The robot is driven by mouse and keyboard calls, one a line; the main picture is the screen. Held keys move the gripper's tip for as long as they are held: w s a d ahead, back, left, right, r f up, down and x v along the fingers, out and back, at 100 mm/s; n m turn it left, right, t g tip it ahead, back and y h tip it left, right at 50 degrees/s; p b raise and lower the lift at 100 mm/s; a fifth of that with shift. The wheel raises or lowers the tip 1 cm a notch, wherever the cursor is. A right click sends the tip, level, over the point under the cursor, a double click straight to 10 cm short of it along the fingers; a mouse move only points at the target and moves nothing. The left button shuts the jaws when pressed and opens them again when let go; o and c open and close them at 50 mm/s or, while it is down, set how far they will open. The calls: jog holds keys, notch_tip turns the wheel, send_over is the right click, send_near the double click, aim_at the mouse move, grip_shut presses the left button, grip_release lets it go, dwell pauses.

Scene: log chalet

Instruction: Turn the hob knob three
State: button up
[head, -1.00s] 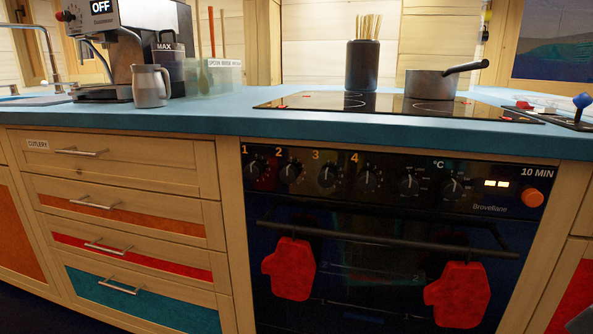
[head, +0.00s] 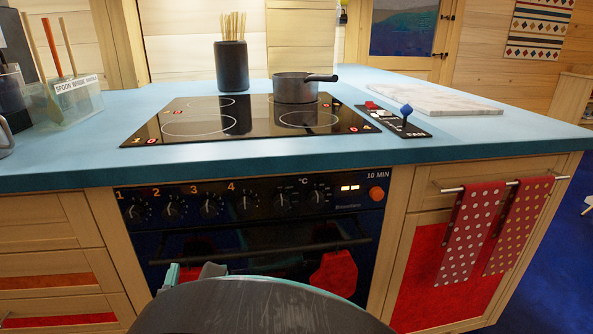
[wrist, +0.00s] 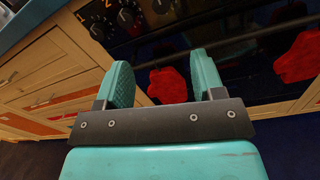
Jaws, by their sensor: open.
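Hob knob three (head: 210,207) is a round black knob with a pointer, under the orange 3 on the black oven panel (head: 262,201). It sits between knob two (head: 173,208) and knob four (head: 245,203). In the wrist view, knob three (wrist: 161,6) shows at the top edge, partly cut off. My gripper (wrist: 163,72) has two teal fingers, apart and empty, below the knob row and apart from it. In the head view, my dark arm covers most of the gripper, with a teal bit showing low in front of the oven.
The oven handle (head: 270,252) runs below the knobs with red mitts (head: 335,272) hanging from it. The blue worktop (head: 90,150) overhangs above. Towels (head: 471,234) hang at right.

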aim_at(208, 212)
jog(key=p+x, duration=0.5)
jog(key=x, duration=1.2)
jog(key=shift+w+d, duration=0.1)
jog(key=shift+w, duration=0.1)
jog(key=shift+f, duration=0.1)
jog(key=c, duration=0.9)
